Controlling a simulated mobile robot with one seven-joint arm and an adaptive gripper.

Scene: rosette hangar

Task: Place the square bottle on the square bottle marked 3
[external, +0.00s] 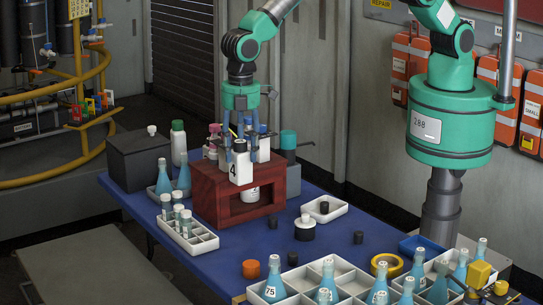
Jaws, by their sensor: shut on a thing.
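My gripper (240,148) points down over the dark red wooden box and is shut on a white square bottle (241,173) with a dark cap. The bottle is upright and bears a black 4. Another white bottle (250,195) shows just below it, at the box's front opening; its mark is too small to read. Whether the two touch, I cannot tell. Other white bottles (264,153) stand behind my fingers at the box top, partly hidden. No mark 3 is readable on any bottle.
The dark red box (211,194) stands on the blue table (254,238). A white divided tray (203,243) with small vials is at front left, and a larger tray (291,277) of blue flasks at front right.

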